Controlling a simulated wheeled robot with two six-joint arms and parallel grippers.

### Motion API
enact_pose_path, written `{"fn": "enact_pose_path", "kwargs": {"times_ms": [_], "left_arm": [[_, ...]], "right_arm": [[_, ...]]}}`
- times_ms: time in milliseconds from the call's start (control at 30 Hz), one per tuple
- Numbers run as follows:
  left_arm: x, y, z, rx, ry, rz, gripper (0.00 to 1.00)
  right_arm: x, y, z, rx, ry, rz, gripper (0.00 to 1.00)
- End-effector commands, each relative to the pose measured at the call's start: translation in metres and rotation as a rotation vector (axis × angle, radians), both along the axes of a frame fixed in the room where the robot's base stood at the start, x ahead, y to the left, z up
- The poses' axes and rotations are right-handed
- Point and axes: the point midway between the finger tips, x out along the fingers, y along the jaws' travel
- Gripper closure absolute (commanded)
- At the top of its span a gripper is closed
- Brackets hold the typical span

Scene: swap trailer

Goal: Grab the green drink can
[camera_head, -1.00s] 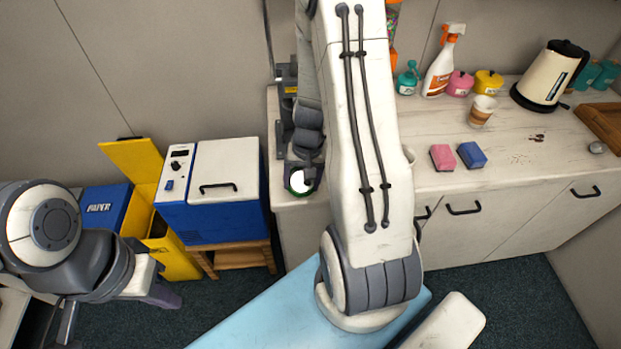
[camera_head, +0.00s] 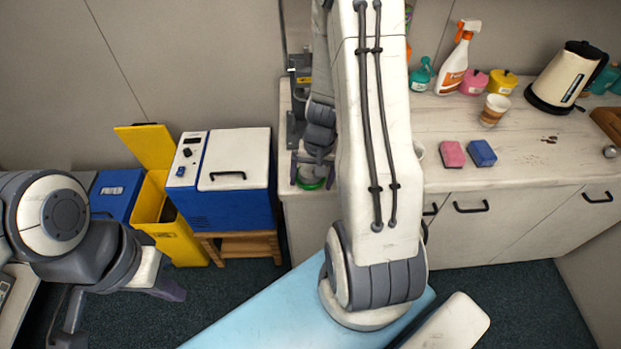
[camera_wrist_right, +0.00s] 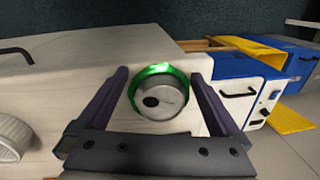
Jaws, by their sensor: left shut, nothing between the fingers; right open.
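The green drink can (camera_head: 312,184) stands at the left front corner of the counter, partly hidden by my right arm in the head view. In the right wrist view the can (camera_wrist_right: 160,96) shows its silver top and green rim. My right gripper (camera_wrist_right: 159,76) is open, with one finger on each side of the can and a visible gap on both sides. In the head view my right gripper (camera_head: 312,168) is just over the can. My left gripper (camera_head: 172,290) is shut and empty, low at the left, away from the counter.
The counter (camera_head: 440,115) holds a pink sponge (camera_head: 452,154), a blue sponge (camera_head: 482,153), a paper cup (camera_head: 494,110), a spray bottle (camera_head: 455,65) and a kettle (camera_head: 565,78). A blue-and-white cooler (camera_head: 235,160) and a yellow bin (camera_head: 170,235) stand left of the counter.

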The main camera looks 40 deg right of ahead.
Motion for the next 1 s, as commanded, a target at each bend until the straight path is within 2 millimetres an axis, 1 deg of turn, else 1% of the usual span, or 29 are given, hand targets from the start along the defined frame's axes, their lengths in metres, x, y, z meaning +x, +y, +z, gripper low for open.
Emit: {"fn": "enact_pose_path", "kwargs": {"times_ms": [67, 167, 233, 400, 500, 600, 767, 1000], "left_arm": [[0.0, 0.0, 0.002, 0.0, 0.0, 0.0, 1.0], [0.0, 0.0, 0.007, 0.0, 0.0, 0.0, 1.0], [0.0, 0.0, 0.012, 0.0, 0.0, 0.0, 1.0], [0.0, 0.0, 0.015, 0.0, 0.0, 0.0, 1.0], [0.0, 0.0, 0.016, 0.0, 0.0, 0.0, 1.0], [0.0, 0.0, 0.016, 0.0, 0.0, 0.0, 1.0], [0.0, 0.0, 0.016, 0.0, 0.0, 0.0, 1.0], [0.0, 0.0, 0.016, 0.0, 0.0, 0.0, 1.0]], "right_arm": [[0.0, 0.0, 0.005, 0.0, -0.001, 0.001, 0.0], [0.0, -0.001, 0.018, -0.001, -0.004, 0.003, 0.0], [-0.001, -0.002, 0.031, -0.002, -0.004, 0.003, 0.0], [-0.003, -0.005, 0.064, -0.003, -0.007, 0.002, 0.0], [-0.005, -0.007, 0.081, -0.003, -0.005, 0.0, 0.0], [-0.006, -0.008, 0.094, -0.002, -0.004, 0.002, 0.0], [-0.007, -0.009, 0.103, -0.001, -0.002, 0.002, 0.0], [-0.008, -0.008, 0.104, 0.0, 0.0, 0.002, 0.0]]}}
